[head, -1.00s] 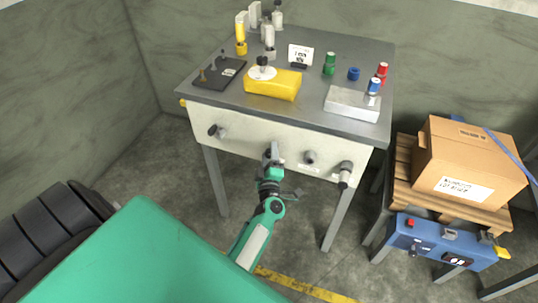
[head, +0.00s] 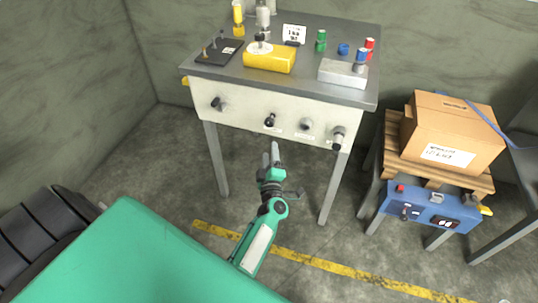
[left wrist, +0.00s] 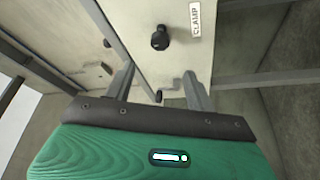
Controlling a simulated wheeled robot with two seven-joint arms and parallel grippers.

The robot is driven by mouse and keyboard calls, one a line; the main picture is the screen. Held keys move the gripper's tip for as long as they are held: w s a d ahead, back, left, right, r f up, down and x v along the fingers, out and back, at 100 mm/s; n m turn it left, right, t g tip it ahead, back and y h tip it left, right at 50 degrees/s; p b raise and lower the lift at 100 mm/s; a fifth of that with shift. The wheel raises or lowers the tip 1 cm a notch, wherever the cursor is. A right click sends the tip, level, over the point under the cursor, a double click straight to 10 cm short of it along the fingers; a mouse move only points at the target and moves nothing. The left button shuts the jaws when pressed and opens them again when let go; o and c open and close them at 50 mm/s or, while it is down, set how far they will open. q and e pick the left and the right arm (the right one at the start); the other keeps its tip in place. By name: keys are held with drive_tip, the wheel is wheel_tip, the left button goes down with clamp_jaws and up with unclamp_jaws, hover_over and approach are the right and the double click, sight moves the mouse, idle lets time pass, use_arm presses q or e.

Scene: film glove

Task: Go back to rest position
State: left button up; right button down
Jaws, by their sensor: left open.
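My left gripper (head: 270,158) is green with grey fingers. It stands in front of and below the workbench's white front panel (head: 250,122), apart from it. Its two fingers are spread and nothing is between them. In the left wrist view the same gripper (left wrist: 158,88) points up toward the panel, with a black knob (left wrist: 160,38) beside a label reading CLAMP. My right gripper is not in view.
The grey workbench (head: 300,80) holds a yellow block (head: 269,57), a metal box (head: 343,72), and several small coloured parts. Knobs stick out of its front. At right, a cardboard box (head: 452,130) sits on a pallet above a blue control box (head: 430,209). Open floor lies around the bench legs.

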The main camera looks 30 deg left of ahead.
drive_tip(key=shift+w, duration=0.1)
